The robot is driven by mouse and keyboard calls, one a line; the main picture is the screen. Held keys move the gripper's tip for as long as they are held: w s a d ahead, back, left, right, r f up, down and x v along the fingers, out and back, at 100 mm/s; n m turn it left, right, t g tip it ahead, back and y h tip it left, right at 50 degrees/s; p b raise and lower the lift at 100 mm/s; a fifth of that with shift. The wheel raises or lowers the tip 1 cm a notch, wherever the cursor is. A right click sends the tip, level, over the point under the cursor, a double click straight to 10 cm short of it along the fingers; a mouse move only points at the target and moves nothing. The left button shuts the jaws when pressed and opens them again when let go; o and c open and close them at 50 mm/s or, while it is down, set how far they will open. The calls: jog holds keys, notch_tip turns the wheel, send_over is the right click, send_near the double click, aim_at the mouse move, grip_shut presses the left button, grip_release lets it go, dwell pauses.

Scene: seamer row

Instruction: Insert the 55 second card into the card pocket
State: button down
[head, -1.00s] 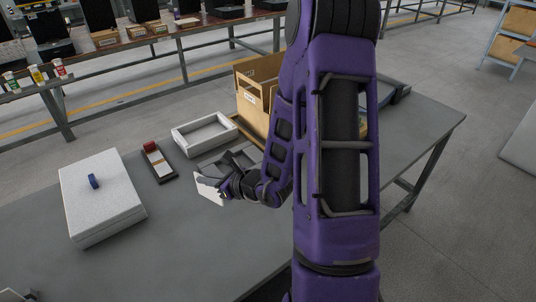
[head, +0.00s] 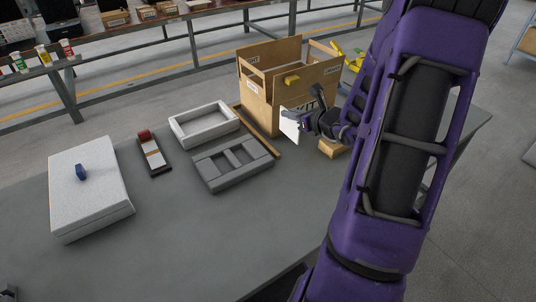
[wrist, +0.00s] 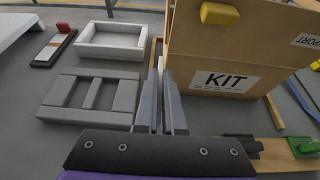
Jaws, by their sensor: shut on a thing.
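My gripper (head: 304,118) is shut on a white card (head: 290,127), held in front of the wooden kit box on the table's right part. No writing on the card can be read. In the wrist view my gripper (wrist: 160,82) shows with its two fingers close together, and the card is seen almost edge-on between them. The wooden box (head: 262,97) stands upright with a KIT label (wrist: 226,80) on its front, right of the fingers. I cannot tell for sure which part is the card pocket.
A grey slotted block (head: 232,184), a white open tray (head: 178,128), a dark holder with a red knob (head: 152,153) and a white box with a blue knob (head: 90,205) stand left. A wooden piece with black and green parts (wrist: 270,158) lies right. The front table is clear.

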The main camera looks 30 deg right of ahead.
aim_at(295, 141)
jog(key=shift+d+f+b, duration=0.1)
jog(key=shift+f+b, duration=1.05)
jog(key=shift+f, duration=3.9)
jog(key=c, duration=1)
grip_release()
jog(key=shift+r, duration=0.15)
jog(key=shift+r, duration=0.1)
